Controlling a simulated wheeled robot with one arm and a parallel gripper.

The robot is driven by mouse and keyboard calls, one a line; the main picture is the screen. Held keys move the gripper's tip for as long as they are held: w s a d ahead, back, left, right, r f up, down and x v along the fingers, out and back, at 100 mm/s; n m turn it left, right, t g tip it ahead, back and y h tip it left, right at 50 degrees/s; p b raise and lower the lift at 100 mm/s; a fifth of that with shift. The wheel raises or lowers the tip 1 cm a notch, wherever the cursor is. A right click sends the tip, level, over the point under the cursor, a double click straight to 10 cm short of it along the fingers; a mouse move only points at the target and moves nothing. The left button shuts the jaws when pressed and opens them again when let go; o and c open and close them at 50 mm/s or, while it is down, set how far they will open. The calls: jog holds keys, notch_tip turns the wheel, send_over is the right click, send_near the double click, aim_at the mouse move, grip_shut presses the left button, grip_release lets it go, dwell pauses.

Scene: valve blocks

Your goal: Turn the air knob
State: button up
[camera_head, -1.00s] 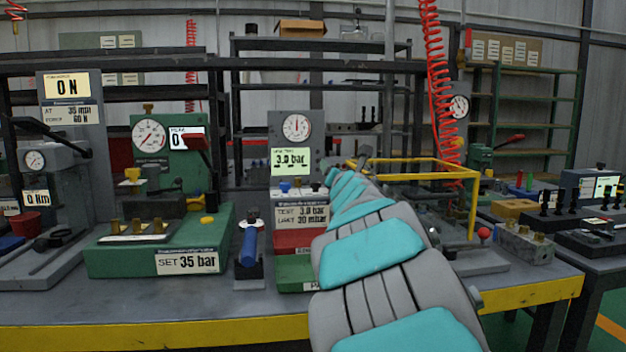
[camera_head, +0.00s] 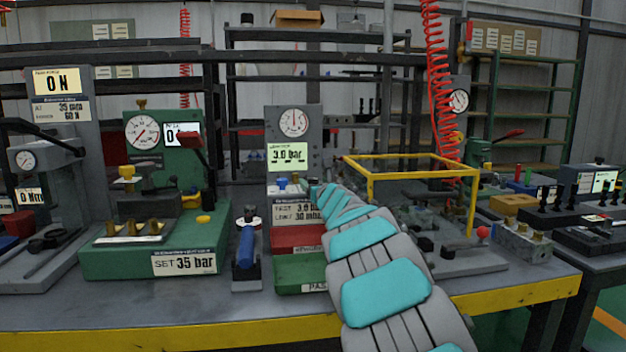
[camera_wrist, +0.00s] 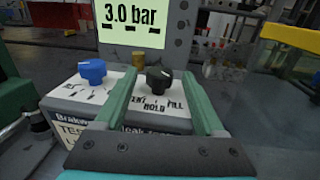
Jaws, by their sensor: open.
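The black knob (camera_wrist: 158,80), which looks like the air knob, sits on a light box top with the words HOLD and FILL on it. Its pointer mark faces up to the right. My gripper (camera_wrist: 158,72) is open, with one green finger left and one right of this knob. Contact cannot be told. In the head view my gripper (camera_head: 318,189) is at the test station, and my arm hides much of that spot. A blue knob (camera_wrist: 92,71) stands left of the left finger; it also shows in the head view (camera_head: 282,184).
The grey gauge panel (camera_head: 307,150) with a 3.0 bar display (camera_head: 287,155) rises behind the knobs. A green 35 bar press (camera_head: 150,245) and a blue-handled tool (camera_head: 246,246) stand left. A yellow frame (camera_head: 372,186) stands close on the right.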

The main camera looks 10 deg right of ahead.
jog(key=shift+w+a, duration=0.15)
jog(key=shift+w, duration=0.85)
jog(key=shift+c, duration=0.2)
grip_shut()
